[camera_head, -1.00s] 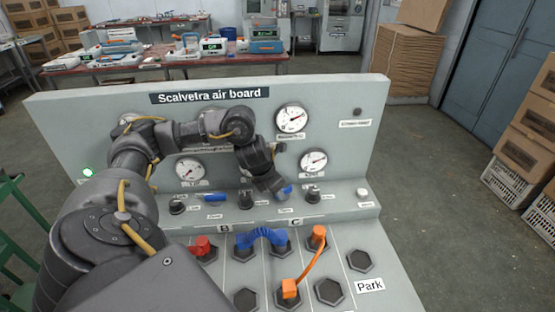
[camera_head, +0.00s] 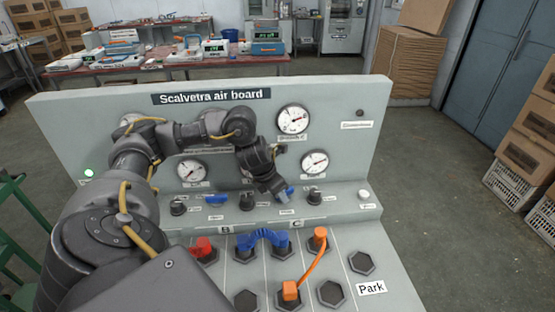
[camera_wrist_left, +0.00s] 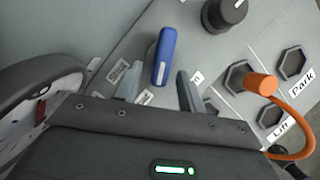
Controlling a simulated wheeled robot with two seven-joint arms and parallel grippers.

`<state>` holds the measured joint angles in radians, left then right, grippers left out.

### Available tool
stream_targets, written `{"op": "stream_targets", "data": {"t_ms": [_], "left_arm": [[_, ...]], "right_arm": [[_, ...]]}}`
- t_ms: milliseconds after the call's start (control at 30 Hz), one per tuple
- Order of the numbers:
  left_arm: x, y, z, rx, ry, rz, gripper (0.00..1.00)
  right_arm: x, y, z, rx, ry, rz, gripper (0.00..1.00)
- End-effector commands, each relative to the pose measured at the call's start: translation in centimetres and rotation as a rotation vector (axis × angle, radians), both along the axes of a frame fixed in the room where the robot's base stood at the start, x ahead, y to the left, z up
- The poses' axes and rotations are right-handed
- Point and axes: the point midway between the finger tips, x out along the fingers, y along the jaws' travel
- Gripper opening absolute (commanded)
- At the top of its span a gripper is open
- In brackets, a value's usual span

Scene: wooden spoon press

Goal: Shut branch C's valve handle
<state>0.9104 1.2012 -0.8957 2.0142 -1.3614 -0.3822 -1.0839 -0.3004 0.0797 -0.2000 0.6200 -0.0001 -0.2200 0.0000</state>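A blue valve handle (camera_head: 290,191) sits on the ledge of the grey air board, in the column above the letter C label (camera_head: 296,223). In the left wrist view this blue handle (camera_wrist_left: 164,50) lies lengthwise in line with the gap between my fingers. My left gripper (camera_head: 279,192) is at the handle and covers part of it in the head view. Its fingers (camera_wrist_left: 160,76) are spread, one on each side of the handle, with a gap visible on both sides. My right gripper is not in view.
A second blue handle (camera_head: 216,199) and black knobs (camera_head: 314,195) share the ledge. Below, a blue hose (camera_head: 262,236), an orange hose (camera_head: 313,264) and a red plug (camera_head: 203,247) sit on hexagonal ports. Gauges (camera_head: 293,119) line the upright panel behind my arm.

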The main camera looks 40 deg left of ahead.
Motion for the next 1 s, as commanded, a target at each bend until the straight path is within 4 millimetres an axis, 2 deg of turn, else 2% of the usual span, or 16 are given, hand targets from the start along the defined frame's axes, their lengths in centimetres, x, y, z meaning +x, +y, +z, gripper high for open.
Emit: {"op": "stream_targets", "data": {"t_ms": [200, 400, 500, 700, 1000], "left_arm": [[-1.0, 0.3, 2.8, 0.003, -0.006, -0.001, 0.4], [-2.6, 0.6, 7.0, 0.002, -0.004, 0.0, 0.4], [-3.3, 0.6, 8.4, 0.002, -0.003, 0.001, 0.4], [-4.0, 0.7, 9.8, 0.001, 0.0, 0.0, 0.4], [-4.2, 0.7, 9.8, 0.0, 0.001, 0.0, 0.4]], "right_arm": [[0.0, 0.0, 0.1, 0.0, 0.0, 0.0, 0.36], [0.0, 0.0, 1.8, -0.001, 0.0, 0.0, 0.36], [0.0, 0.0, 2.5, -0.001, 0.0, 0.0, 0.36], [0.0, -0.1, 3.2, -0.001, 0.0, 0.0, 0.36], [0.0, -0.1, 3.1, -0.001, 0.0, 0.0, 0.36]]}}
